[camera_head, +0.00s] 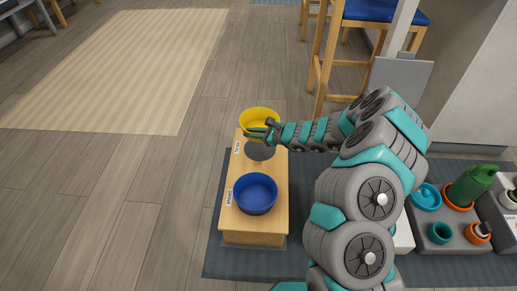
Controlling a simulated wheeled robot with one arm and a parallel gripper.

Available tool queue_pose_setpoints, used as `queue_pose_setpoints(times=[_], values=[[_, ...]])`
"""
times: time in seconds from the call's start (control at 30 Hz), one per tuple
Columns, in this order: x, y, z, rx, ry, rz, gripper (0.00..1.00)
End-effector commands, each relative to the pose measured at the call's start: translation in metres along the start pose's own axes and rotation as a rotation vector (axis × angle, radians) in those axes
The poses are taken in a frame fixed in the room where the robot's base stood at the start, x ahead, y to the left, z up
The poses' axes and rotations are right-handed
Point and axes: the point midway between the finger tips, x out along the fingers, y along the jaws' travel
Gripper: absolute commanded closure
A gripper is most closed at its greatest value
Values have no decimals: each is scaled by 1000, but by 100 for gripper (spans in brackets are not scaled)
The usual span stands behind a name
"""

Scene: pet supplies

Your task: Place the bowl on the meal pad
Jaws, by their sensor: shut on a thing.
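A yellow bowl (259,118) is at the far end of a low wooden stand (262,236). My gripper (263,131) reaches in from the right and is shut on the near rim of this bowl. A dark grey round pad (261,152) shows on the stand just below the bowl in the picture, partly covered by the bowl and my gripper. A small gap seems to lie between bowl and pad, but I cannot tell the height. A blue bowl (256,192) sits on the near half of the stand.
White labels with writing (228,197) are on the stand's left side. The stand is on a dark grey mat (222,262). At right are grey trays with a green bottle (472,186) and teal cups. A wooden stool (318,70) stands behind. The floor at left is clear.

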Motion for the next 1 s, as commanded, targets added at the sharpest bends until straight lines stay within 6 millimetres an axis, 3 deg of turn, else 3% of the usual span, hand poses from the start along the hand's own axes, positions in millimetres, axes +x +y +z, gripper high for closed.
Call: queue_pose_setpoints(times=[0.37,0.57,0.8,1.0], values=[[21,14,-47,-2,5,2,100],[26,17,-57,-2,1,1,100],[38,27,-85,0,5,4,100],[40,26,-87,-2,1,0,100]])
